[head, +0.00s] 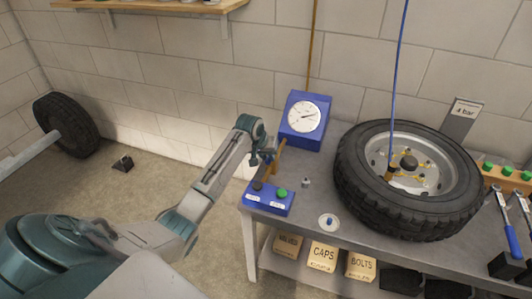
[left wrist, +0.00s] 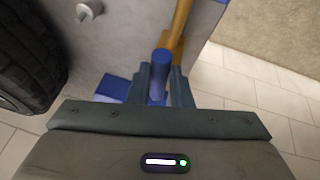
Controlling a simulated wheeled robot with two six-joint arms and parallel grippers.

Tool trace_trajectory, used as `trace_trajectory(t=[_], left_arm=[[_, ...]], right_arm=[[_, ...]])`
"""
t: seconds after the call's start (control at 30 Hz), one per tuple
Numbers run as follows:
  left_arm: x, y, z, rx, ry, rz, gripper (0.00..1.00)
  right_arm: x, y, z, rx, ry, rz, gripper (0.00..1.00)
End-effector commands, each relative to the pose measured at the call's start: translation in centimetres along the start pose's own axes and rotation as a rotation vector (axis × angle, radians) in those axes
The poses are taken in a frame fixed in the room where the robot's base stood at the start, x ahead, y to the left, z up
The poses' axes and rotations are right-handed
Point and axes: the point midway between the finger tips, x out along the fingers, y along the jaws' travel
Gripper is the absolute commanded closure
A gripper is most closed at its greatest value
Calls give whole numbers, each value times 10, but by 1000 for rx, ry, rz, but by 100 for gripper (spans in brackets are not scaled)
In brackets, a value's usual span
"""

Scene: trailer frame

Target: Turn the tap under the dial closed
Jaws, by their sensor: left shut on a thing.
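The blue gauge box with a round white dial (head: 304,116) stands at the back of the bench. A brass pipe (head: 279,150) comes down below it; it also shows in the left wrist view (left wrist: 180,25). My left gripper (head: 265,158) is at this pipe, just below and left of the dial. In the left wrist view the blue tap handle (left wrist: 161,62) sits between the two fingers of my left gripper (left wrist: 161,84), which is shut on it. In the head view the handle is mostly hidden by the gripper. My right gripper is not in view.
A blue box with a black and a green button (head: 268,197) lies just in front of the gripper. A large tyre on a rim (head: 408,175) fills the bench to the right, with a blue hose (head: 400,60) hanging to it.

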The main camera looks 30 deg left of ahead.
Motion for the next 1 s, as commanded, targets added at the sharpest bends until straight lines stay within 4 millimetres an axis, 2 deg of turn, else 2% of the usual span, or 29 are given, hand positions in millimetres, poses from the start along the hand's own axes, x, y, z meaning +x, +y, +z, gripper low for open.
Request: trace_trajectory(t=[0.03,0.2,0.5,0.77,1.0], left_arm=[[-5,4,-1,-27,3,-10,100],[-5,13,-2,-150,30,-60,100],[2,29,-4,-408,86,-168,100],[10,41,-9,-631,135,-260,100],[18,50,-16,-838,181,-345,100]], right_arm=[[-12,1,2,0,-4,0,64],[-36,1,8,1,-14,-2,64],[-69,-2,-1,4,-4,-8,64],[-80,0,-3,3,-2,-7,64],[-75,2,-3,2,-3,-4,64]])
